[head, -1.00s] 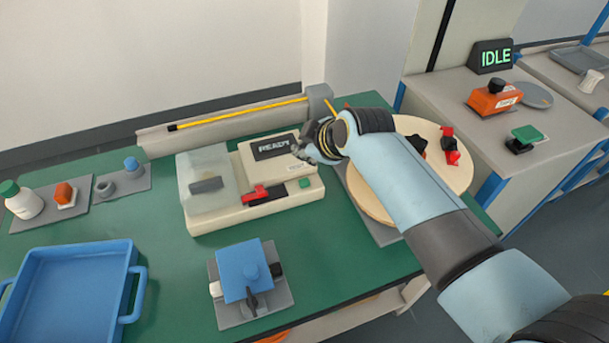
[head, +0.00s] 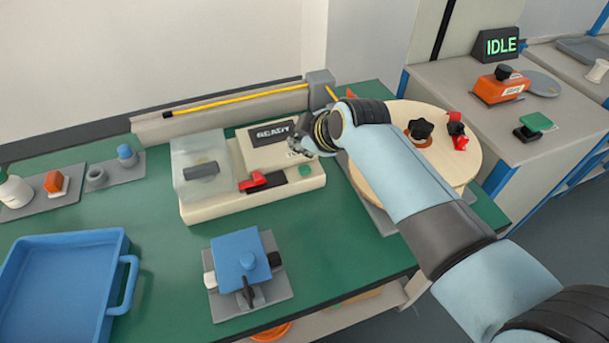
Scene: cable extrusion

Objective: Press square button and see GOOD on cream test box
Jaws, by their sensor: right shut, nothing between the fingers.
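The cream test box (head: 225,206) stands on the green bench. Its dark display (head: 270,133) reads READY, with its right end close to my gripper. A red and black part (head: 263,181) sits left of the button. A clear cover (head: 200,153) is on the box's left side. My right gripper (head: 302,143) is shut and empty, above the box's right rear part, behind the button and apart from it. It partly hides a label there. My left gripper is out of view.
A blue fixture (head: 240,257) stands in front of the box, a blue tray (head: 68,237) at left. An IDLE sign (head: 499,45) stands on the grey side bench.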

